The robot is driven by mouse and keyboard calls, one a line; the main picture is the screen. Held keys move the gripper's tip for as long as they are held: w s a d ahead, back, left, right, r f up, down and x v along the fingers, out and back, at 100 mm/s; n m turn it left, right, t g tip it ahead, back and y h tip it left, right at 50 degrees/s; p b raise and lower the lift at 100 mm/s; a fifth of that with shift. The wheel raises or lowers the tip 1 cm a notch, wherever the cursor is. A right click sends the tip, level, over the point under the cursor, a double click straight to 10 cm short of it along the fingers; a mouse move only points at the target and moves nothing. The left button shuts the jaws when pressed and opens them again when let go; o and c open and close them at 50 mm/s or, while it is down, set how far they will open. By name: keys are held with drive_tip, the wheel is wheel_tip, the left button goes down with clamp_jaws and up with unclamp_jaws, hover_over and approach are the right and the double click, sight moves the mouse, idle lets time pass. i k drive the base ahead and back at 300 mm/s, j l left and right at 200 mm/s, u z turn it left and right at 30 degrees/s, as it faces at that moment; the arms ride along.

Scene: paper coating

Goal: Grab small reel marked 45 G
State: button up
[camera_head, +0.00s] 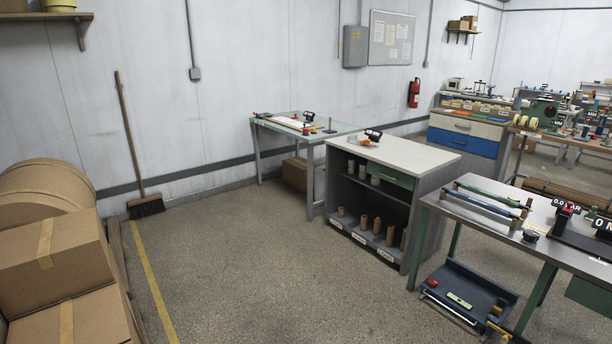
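I cannot make out any reel with a readable 45 G mark. Several small brown rolls or cores (377,226) stand upright on the lower shelf of the grey cabinet (425,187), above small white labels too small to read. Paler small rolls (362,171) stand on its upper shelf. On the cabinet's white top sit a small orange item (362,141) and a black sign, its text unclear. Pale yellow rolls (527,122) show on the far right bench. My gripper is not in view.
Stacked cardboard boxes (60,255) fill the left, with a broom (145,205) against the wall. A metal bench (480,225) with rollers stands at right, a dark tray (468,290) low beneath it. The middle floor (270,270) is clear.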

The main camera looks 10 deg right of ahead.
sight(351, 162)
drive_tip(key=i+l+u, duration=0.1)
drive_tip(key=i, duration=0.4)
drive_tip(key=i+l+u, duration=0.1)
drive_tip(key=i, duration=0.35)
drive_tip(key=i+l+u, duration=0.1)
drive_tip(key=i+l, duration=0.2)
drive_tip(key=i, duration=0.2)
drive_tip(key=i+u, duration=0.3)
drive_tip(key=i, duration=0.9)
drive_tip(key=i+j+z, duration=0.15)
drive_tip(key=i+z, duration=0.25)
drive_tip(key=i+j+z, duration=0.5)
drive_tip(key=z, duration=0.25)
drive_tip(key=i+j+z, duration=0.2)
drive_tip(key=j+z, duration=0.15)
drive_tip(key=i+j+z, duration=0.2)
drive_tip(key=j+z, duration=0.15)
drive_tip(key=j, duration=0.3)
drive_tip(key=i+j+z, duration=0.2)
drive_tip(key=j, duration=0.15)
drive_tip(key=k, duration=0.05)
